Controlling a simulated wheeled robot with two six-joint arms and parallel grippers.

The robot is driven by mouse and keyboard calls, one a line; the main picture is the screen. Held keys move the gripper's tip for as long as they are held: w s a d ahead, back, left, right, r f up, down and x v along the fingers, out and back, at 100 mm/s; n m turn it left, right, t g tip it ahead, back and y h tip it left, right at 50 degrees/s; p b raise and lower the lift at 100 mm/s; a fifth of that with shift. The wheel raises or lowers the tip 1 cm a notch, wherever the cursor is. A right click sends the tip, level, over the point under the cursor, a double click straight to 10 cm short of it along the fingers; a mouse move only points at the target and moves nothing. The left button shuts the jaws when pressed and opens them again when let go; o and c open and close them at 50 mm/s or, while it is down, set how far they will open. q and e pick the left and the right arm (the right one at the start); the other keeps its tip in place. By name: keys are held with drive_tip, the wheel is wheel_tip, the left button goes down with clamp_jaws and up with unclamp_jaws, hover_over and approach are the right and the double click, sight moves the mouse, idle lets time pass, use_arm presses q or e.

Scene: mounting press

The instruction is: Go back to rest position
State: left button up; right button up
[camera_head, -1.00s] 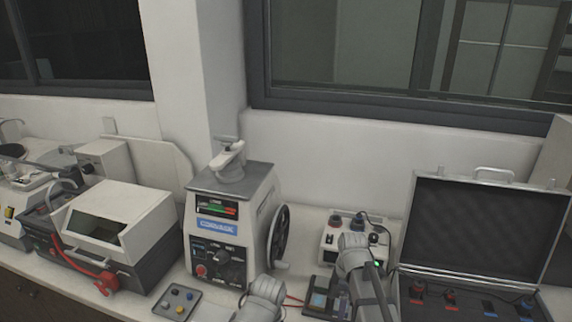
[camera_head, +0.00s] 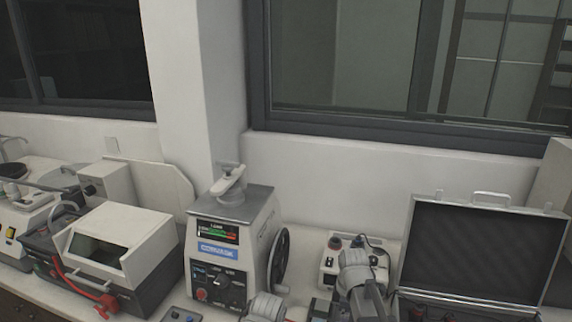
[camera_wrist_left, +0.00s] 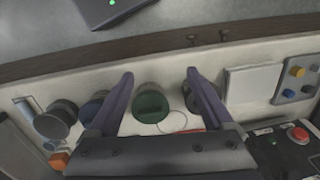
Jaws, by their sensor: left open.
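My left gripper (camera_wrist_left: 160,73) is open in the left wrist view, its two dark fingers spread apart with nothing held between them. A dark green round container (camera_wrist_left: 150,103) shows between the fingers, on the light bench top. Whether the gripper touches anything there cannot be told, but no contact is seen. In the head view, grey links of my arms show at the bottom edge, in front of the bench. Neither gripper's fingers can be made out there, and my right gripper is not in view.
The white mounting press (camera_head: 217,262) with a black handwheel (camera_head: 279,258) stands mid-bench. A hooded machine (camera_head: 118,245) is to its left, an open black case (camera_head: 482,250) to its right. Several round containers crowd the fingers in the wrist view. A dark bench edge (camera_wrist_left: 160,45) runs across it.

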use_arm(q)
wheel_tip(320, 180, up, 9)
drive_tip(key=p, duration=0.8)
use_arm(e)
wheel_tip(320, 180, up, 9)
use_arm(q)
wheel_tip(320, 180, down, 13)
drive_tip(key=b, duration=1.3)
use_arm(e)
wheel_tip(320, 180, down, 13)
use_arm(q)
wheel_tip(320, 180, up, 11)
drive_tip(key=p, duration=1)
drive_tip(key=shift+f+p, duration=0.15)
drive_tip(key=shift+p, duration=0.15)
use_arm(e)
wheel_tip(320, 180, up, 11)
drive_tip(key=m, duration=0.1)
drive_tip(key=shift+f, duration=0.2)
use_arm(q)
drive_tip(key=shift+w, duration=0.1)
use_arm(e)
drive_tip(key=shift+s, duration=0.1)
